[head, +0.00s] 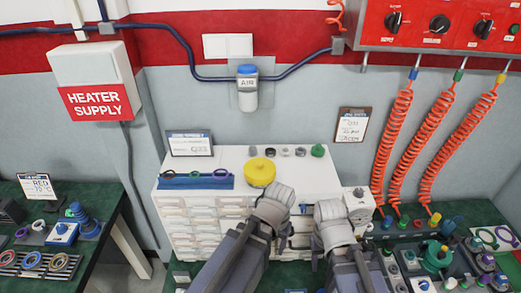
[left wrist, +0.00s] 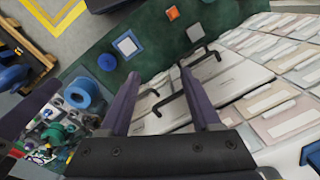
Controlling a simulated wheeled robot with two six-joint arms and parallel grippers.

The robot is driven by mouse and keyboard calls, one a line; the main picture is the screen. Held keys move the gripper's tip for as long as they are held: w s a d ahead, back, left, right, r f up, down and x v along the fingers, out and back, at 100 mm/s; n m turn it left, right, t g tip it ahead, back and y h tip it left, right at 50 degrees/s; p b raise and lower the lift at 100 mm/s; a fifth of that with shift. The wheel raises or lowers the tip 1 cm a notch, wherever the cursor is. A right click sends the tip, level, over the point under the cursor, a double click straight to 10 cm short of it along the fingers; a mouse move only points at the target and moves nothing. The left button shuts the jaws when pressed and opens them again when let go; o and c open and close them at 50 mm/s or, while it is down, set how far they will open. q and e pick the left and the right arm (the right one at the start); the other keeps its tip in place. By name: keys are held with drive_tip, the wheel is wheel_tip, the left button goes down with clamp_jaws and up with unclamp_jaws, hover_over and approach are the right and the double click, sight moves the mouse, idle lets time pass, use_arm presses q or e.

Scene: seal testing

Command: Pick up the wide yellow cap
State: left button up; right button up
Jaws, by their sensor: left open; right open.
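The wide yellow cap (head: 259,173) is a round, thick disc on top of the white drawer cabinet (head: 226,163). My left arm ends just below and in front of the cap, apart from it; its fingers are mostly hidden in the head view. In the left wrist view my left gripper (left wrist: 160,75) is open and empty, its two purple fingers apart in front of the drawer fronts. My right gripper (head: 334,213) is open, to the right of the left one and below the cap; its fingertips are hard to make out. The cap does not show in the left wrist view.
Small dark and grey caps (head: 271,152) and a green one (head: 317,150) stand along the cabinet's back. A blue rack (head: 196,183) with rings is left of the cap. Fittings crowd the green bench at right. Orange coiled hoses (head: 391,150) hang there.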

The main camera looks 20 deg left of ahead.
use_arm(q)
drive_tip(key=w+a+r+n+t+p, duration=0.1)
drive_tip(key=w+a+r+p, duration=0.15)
drive_tip(key=r+p, duration=0.5)
drive_tip(key=w+a+r+n+p, duration=0.1)
drive_tip(key=w+a+r+p, duration=0.15)
drive_tip(key=r+p, duration=0.5)
use_arm(e)
wheel_tip(320, 180, up, 19)
drive_tip(key=p, duration=0.1)
use_arm(q)
drive_tip(key=t, duration=0.4)
approach(260, 163)
drive_tip(key=w+a+f, duration=0.1)
drive_tip(key=f+b, duration=0.1)
drive_tip(key=w+f+b, duration=0.1)
drive_tip(key=shift+a+n+h+b, duration=0.2)
drive_tip(key=shift+n+h+b, duration=0.1)
drive_tip(key=shift+h+b, duration=0.1)
drive_tip(key=shift+r+g, duration=0.1)
drive_tip(key=shift+g, duration=0.2)
drive_tip(key=b+x, duration=0.4)
drive_tip(key=x, duration=0.1)
drive_tip(key=shift+s+d+f+b, duration=0.1)
drive_tip(key=shift+d+f+b, duration=0.1)
drive_tip(key=shift+d+b, duration=0.15)
use_arm(e)
wheel_tip(260, 163, down, 8)
drive_tip(key=shift+r, duration=0.2)
